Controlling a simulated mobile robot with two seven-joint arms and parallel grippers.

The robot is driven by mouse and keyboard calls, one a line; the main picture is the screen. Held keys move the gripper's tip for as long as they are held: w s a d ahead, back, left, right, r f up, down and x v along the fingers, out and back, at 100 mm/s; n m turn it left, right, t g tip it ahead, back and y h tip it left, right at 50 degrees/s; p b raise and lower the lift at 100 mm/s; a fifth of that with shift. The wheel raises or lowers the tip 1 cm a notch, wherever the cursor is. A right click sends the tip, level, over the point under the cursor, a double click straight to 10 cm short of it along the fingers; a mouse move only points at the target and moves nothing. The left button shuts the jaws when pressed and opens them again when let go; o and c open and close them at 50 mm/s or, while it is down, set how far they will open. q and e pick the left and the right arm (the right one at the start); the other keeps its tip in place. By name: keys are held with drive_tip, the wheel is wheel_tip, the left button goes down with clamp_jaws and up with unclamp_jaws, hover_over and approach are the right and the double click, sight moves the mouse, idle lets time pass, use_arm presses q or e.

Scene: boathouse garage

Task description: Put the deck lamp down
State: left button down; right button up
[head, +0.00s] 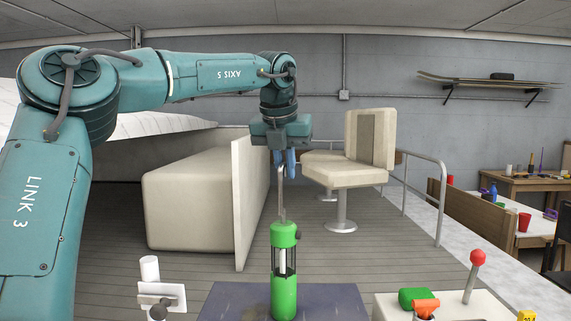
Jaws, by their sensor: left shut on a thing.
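A dark blue-grey flat surface (338,302) shows behind and around the lamp's lower part. The lamp's base is at the bottom edge of the view, so I cannot tell whether it touches that surface. My right gripper is not in view.
A white console (458,309) with a red-knobbed lever (475,262) and green and orange items is right of the lamp. A white fitting (158,294) is at the left. A cream seat (345,170) and metal railing (439,205) stand beyond. The dark surface is clear beside the lamp.

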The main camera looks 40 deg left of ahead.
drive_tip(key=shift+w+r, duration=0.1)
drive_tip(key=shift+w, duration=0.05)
use_arm(q)
drive_tip(key=shift+f, duration=0.2)
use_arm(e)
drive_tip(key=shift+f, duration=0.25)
use_arm(q)
drive_tip(key=c, duration=1.6)
unclamp_jaws()
drive_tip(key=shift+c, duration=0.2)
drive_tip(key=shift+o, duration=0.9)
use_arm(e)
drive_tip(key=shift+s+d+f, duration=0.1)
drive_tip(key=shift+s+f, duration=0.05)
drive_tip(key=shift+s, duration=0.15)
use_arm(q)
drive_tip(key=p+v, duration=0.2)
drive_tip(key=v, duration=1.1)
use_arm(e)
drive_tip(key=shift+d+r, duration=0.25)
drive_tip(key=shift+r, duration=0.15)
